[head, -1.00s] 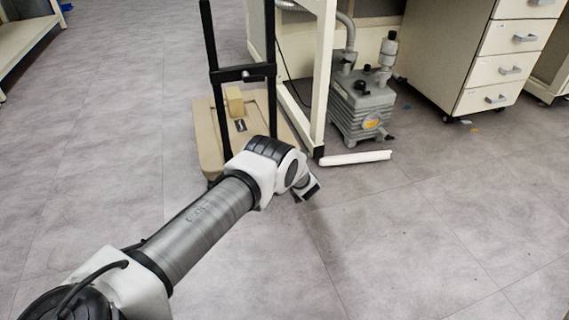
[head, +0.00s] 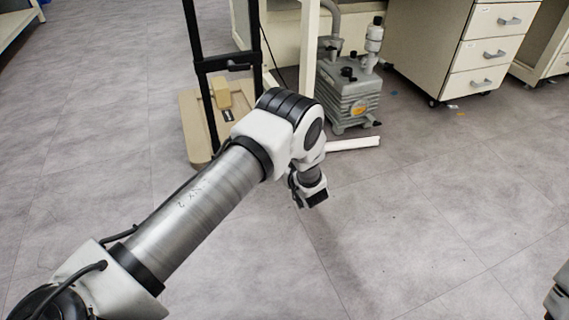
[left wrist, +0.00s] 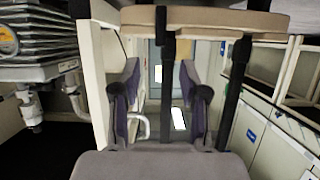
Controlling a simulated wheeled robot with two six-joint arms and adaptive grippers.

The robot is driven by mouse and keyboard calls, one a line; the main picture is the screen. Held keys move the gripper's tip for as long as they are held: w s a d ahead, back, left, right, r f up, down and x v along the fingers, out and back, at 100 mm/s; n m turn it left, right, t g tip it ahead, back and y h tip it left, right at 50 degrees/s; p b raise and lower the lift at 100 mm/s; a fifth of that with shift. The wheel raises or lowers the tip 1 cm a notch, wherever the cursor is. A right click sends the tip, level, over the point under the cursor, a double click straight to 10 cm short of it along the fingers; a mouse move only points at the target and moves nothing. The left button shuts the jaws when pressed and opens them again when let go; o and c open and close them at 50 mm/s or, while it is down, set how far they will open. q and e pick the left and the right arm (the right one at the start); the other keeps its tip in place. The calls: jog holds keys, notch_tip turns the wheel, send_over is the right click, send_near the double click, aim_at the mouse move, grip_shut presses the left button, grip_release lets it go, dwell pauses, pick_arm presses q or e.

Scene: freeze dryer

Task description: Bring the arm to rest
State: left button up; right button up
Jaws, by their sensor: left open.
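My left arm (head: 195,205) reaches in from the lower left of the head view, its wrist bent down over open floor. The wrist end (head: 312,190) shows there, but the fingers cannot be made out. In the left wrist view my left gripper (left wrist: 162,95) has its two fingers spread apart with nothing between them. That view looks upside down. My right gripper is not in view.
A black-framed cart with a beige base (head: 192,135) stands just behind my arm. A grey pump (head: 348,95) sits under a cream bench frame, with a white bar (head: 353,143) on the floor before it. Drawer cabinets (head: 470,60) stand at the right. The floor in front is clear.

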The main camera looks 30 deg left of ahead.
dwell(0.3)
pick_arm(q)
jog(key=s+a+r+m+g+p, duration=0.1)
jog(key=s+a+r+m+p, duration=0.1)
jog(key=s+r+p, duration=0.7)
jog(key=s+d+m+g+h+p, duration=0.3)
jog(key=s+d, duration=0.1)
jog(key=s, duration=0.7)
jog(key=s+d+m+g+h+p, duration=0.2)
jog(key=s+d+h+p, duration=0.15)
jog(key=s, duration=0.75)
jog(key=s+d+m+g+h+p, duration=0.3)
jog(key=s+d+h, duration=0.1)
jog(key=s, duration=0.7)
notch_tip(320, 180, up, 39)
jog(key=p, duration=3.8)
jog(key=shift+d+n, duration=0.15)
jog(key=shift+n, duration=0.15)
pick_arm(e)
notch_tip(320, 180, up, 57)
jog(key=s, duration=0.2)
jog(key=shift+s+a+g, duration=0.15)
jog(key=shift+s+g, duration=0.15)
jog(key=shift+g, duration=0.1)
pick_arm(q)
jog(key=shift+f, duration=0.1)
